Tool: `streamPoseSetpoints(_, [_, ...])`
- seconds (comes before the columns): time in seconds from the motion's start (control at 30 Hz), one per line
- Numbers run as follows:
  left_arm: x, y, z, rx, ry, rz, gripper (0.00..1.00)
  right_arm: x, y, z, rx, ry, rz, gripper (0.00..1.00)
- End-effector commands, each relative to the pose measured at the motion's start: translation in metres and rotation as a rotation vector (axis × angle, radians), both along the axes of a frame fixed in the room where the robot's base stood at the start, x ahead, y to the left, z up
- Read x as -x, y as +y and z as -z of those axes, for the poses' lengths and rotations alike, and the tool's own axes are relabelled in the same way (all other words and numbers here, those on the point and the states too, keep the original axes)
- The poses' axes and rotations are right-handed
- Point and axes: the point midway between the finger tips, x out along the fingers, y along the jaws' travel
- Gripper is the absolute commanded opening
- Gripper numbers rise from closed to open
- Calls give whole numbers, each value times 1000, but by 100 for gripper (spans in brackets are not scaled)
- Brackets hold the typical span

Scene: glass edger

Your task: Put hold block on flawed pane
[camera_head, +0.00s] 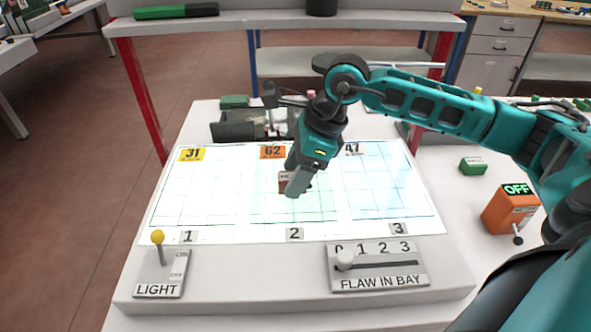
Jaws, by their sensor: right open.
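A red-brown block (285,178) with partly hidden lettering sits at bay 2 of the lit panel. My right gripper (298,188) is open, pointing down over bay 2, and partly covers the block; whether its fingers touch or straddle it I cannot tell. The panel shows a faint pane in bay 1 (195,195), a greenish pane in bay 2 (300,209) and a bluish pane in bay 3 (385,190). Tags read 31, 62 and 47. No flaw can be made out. My left gripper is not in view.
In front are the LIGHT lever (161,249), raised toward ON, and the FLAW IN BAY slider knob (345,260) at 0. An orange box (510,211) showing OFF and a green block (473,165) are at right. Dark equipment (238,126) stands behind the panel.

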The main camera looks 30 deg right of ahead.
Motion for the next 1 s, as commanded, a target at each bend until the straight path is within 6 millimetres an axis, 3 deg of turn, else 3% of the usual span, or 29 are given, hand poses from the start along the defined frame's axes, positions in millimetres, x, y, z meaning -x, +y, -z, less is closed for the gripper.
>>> streamPoseSetpoints(0.27, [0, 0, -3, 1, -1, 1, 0, 3, -6, -18, 2, -3, 2, 63])
streamPoseSetpoints(0.7, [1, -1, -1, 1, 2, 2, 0, 20, -34, -99, 1, -3, 1, 63])
streamPoseSetpoints(1.0, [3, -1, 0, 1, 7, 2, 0, 24, -40, -114, 0, -1, 0, 63])
